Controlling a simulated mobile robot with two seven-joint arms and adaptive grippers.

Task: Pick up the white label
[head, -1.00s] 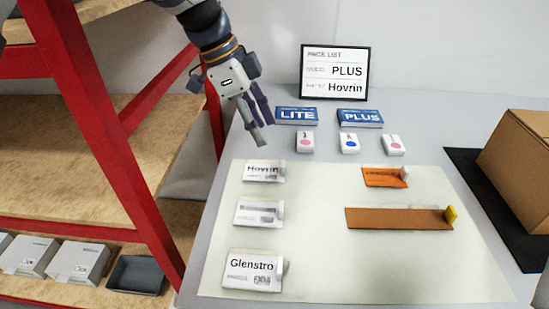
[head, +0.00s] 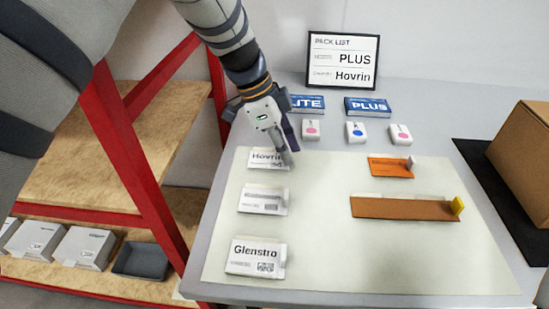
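Three white labels with a raised tab at the right end lie in a column on the pale mat (head: 330,245). The back one is the Hovrin label (head: 262,160), the middle one has small grey print (head: 262,201), and the front one reads Glenstro (head: 254,258). My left gripper (head: 290,156) points down at the right end of the Hovrin label, its two fingers apart. The fingers partly hide that label's tab, and I cannot tell whether they touch it. My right gripper is not in view.
Blue LITE (head: 306,103) and PLUS (head: 368,107) boxes and several small white blocks stand behind the mat. A cardboard box (head: 525,150) stands at far right, a red-framed shelf (head: 130,150) at left.

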